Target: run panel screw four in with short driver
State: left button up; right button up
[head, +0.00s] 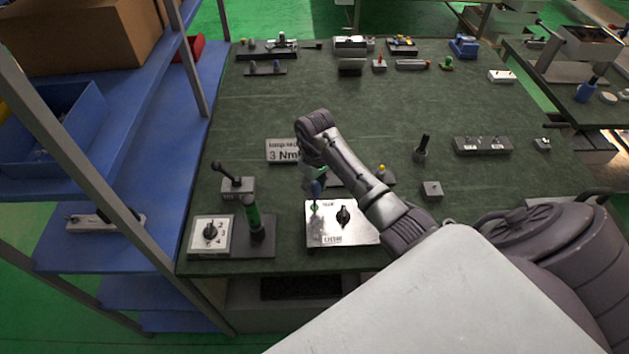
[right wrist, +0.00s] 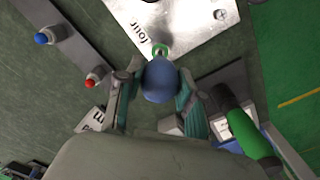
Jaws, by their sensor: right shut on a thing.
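The metal panel (head: 365,235) lies flat on the green table, with a black knob (head: 343,216) in its middle. In the right wrist view the panel (right wrist: 190,22) carries the word "four" near one corner. My right gripper (head: 316,184) is above the panel's far left corner, shut on the blue-handled short driver (right wrist: 160,82). The driver stands roughly upright, with a green ring (right wrist: 159,48) showing just beyond its handle, close to the "four" label. The handle hides the screw and the driver's tip, so I cannot tell whether they touch. My left gripper is out of view.
A green-handled tool (head: 253,215) stands upright left of the panel, beside a numbered dial plate (head: 210,236). A "3 Nm" sign (head: 284,151) stands behind. A dark upright tool (head: 422,148) is to the right. Blue shelving (head: 150,200) borders the table's left side.

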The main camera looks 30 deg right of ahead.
jog(key=shift+r, duration=0.35)
jog(key=shift+r, duration=0.1)
jog(key=shift+r, duration=1.95)
